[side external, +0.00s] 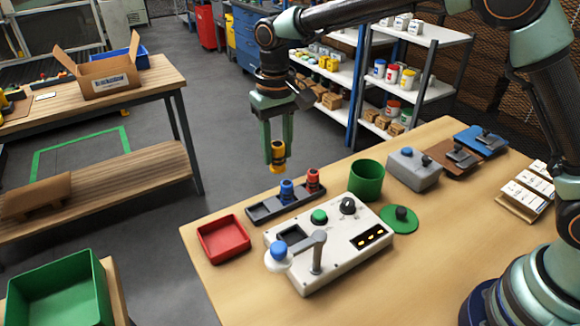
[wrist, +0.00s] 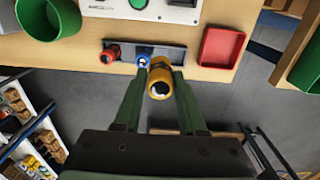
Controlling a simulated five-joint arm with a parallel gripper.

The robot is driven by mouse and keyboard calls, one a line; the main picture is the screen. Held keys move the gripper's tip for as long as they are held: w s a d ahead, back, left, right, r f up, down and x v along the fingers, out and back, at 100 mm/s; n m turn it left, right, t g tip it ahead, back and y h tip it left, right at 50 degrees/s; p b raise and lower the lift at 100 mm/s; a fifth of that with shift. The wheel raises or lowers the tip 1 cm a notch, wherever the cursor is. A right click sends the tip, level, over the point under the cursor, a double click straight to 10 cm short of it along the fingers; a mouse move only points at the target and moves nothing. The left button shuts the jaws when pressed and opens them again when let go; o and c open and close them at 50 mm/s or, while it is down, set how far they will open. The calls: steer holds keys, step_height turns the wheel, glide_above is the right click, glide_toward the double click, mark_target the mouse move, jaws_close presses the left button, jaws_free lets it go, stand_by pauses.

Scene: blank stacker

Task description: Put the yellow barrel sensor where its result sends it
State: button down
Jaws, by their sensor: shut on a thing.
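The yellow barrel sensor (side external: 277,155) is held upright between the fingers of my gripper (side external: 277,150), above and behind the dark rack. It also shows in the wrist view (wrist: 160,83) between the two green fingers. The dark rack (side external: 262,212) holds a blue barrel sensor (side external: 287,191) and a red barrel sensor (side external: 312,181).
A red tray (side external: 224,254) lies left of the tester. A green cup (side external: 367,180) stands behind it, and a green disc with a knob (side external: 400,218) is at its right. A grey box with a blue button (side external: 413,169) stands farther back. The front table area is clear.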

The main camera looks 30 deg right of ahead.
steer(key=a+f, duration=0.7)
steer(key=a, duration=0.5)
steer(key=shift+s+a+f, duration=0.1)
steer(key=shift+s+f, duration=0.05)
steer(key=shift+f, duration=1.3)
steer(key=shift+s+a+f, duration=0.1)
steer(key=shift+s+f, duration=0.05)
steer(key=shift+f, duration=1.3)
steer(key=shift+c, duration=2)
jaws_free()
step_height(320, 180, up, 12)
steer(key=shift+d+r, duration=0.15)
